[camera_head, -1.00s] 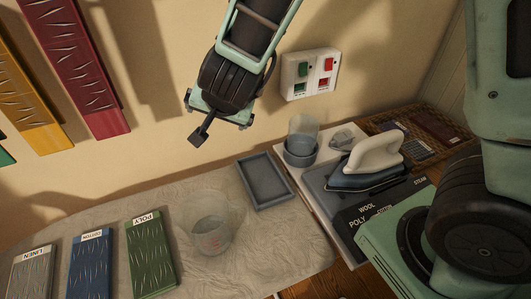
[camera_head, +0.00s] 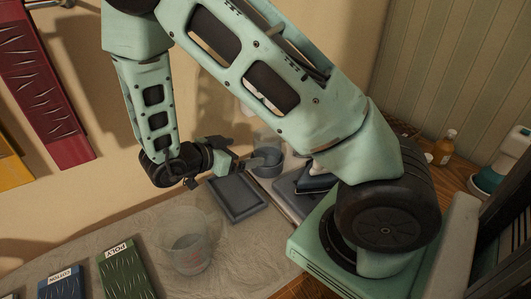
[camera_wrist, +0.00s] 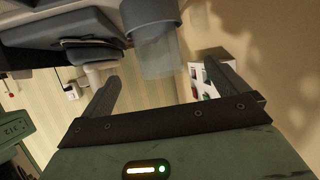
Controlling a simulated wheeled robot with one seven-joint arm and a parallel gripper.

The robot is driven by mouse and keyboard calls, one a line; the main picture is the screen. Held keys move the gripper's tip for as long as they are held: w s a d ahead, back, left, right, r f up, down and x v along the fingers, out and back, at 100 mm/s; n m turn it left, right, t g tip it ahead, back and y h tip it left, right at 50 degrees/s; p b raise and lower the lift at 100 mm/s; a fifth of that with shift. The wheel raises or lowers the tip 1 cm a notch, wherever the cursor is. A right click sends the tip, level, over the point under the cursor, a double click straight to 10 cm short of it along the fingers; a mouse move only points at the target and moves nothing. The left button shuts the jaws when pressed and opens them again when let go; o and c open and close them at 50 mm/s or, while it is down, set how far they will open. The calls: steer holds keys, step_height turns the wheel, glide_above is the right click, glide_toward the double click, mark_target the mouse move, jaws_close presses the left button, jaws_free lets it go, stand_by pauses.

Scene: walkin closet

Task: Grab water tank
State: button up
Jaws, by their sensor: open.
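The water tank (camera_head: 270,139) appears to be the clear cylinder seated in a round dark holder (camera_head: 267,168) on the ironing station. My arm partly covers this area in the head view. In the wrist view, which shows the scene upside down, the clear tank (camera_wrist: 157,58) stands out from its dark holder (camera_wrist: 150,20), ahead of and between my fingers. My gripper (camera_head: 252,162) is open and empty beside the tank in the head view. Its two fingers also show spread apart in the wrist view (camera_wrist: 165,85). I see no clear contact with the tank.
A grey tray (camera_head: 238,197) lies just below my gripper. A clear measuring jug (camera_head: 188,245) stands on the cloth-covered surface. The iron (camera_head: 316,178) is right of the tank, mostly hidden by my arm.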

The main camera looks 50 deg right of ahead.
mark_target(256, 149)
steer(key=x, duration=0.5)
steer(key=shift+d, duration=0.2)
steer(key=shift+s+a+f+p+x, duration=0.15)
steer(key=shift+p+x, duration=0.1)
steer(key=shift+x, duration=0.65)
steer(key=shift+s+f+p+x, duration=0.1)
steer(key=shift+f+p+x, duration=0.15)
steer(key=shift+x, duration=0.7)
steer(key=shift+a+f+p+x, duration=0.1)
steer(key=shift+p+x, duration=0.2)
steer(key=shift+x, duration=0.6)
steer(key=c, duration=1.2)
